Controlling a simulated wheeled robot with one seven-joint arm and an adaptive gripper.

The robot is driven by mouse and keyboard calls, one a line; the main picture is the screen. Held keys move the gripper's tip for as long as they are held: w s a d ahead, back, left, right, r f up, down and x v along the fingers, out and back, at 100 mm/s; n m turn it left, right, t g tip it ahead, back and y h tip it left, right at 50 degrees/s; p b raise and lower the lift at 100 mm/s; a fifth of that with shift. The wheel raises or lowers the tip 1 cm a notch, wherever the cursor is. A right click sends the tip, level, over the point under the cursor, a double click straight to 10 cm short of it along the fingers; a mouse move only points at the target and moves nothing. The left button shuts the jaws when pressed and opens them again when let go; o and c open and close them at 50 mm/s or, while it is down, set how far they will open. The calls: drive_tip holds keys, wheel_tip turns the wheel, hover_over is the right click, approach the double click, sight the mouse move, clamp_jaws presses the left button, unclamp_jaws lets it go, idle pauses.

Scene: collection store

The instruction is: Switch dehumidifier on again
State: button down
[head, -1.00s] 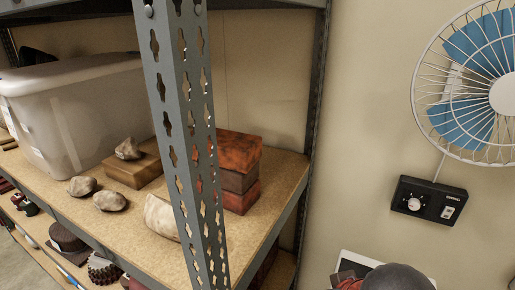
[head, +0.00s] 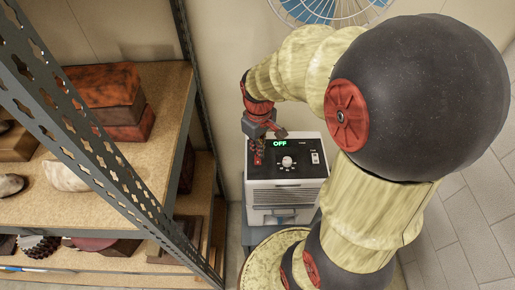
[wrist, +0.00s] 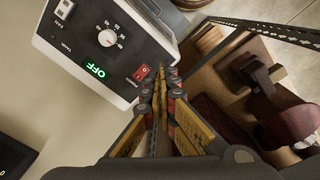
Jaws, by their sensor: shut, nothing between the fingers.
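The dehumidifier (head: 286,192) is a white unit with a black top panel, standing by the wall right of the shelving. Its display (head: 279,143) reads OFF in green, and the display also shows in the wrist view (wrist: 96,70). The panel has a white round knob (wrist: 107,38), a small white fan switch (wrist: 65,9) and a red power rocker switch (wrist: 142,73). My gripper (wrist: 161,80) is shut and empty. Its fingertips (head: 257,147) are at the panel's left end in the head view, close beside the red switch; I cannot tell whether they touch.
Metal shelving (head: 120,190) with boxes and stones stands close left of the dehumidifier. A wall fan (head: 325,8) is above it. A dark box (wrist: 14,156) shows at the wrist view's lower left. Tiled floor (head: 465,215) is free at right.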

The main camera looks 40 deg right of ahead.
sight(258, 158)
drive_tip(key=w+d+f+n, duration=0.2)
drive_tip(key=w+d+n, duration=0.3)
drive_tip(key=n, duration=0.4)
drive_tip(key=shift+t+h, duration=0.3)
drive_tip(key=shift+t, duration=0.1)
drive_tip(key=f, duration=0.4)
drive_tip(key=w+f+b, duration=0.1)
drive_tip(key=f, duration=0.3)
drive_tip(key=w+f, duration=0.1)
drive_tip(key=f, duration=0.4)
drive_tip(key=shift+w+d+f, duration=0.1)
drive_tip(key=shift+w, duration=0.05)
drive_tip(key=p, duration=0.1)
drive_tip(key=g+y+p, duration=0.1)
drive_tip(key=p, duration=0.1)
drive_tip(key=shift+w+d+f+g, duration=0.25)
drive_tip(key=shift+f+g, duration=0.05)
drive_tip(key=shift+w+f, duration=0.1)
drive_tip(key=shift+f, duration=0.15)
drive_tip(key=shift+s+a+f, duration=0.1)
drive_tip(key=shift+s+a, duration=0.05)
drive_tip(key=shift+s, duration=0.15)
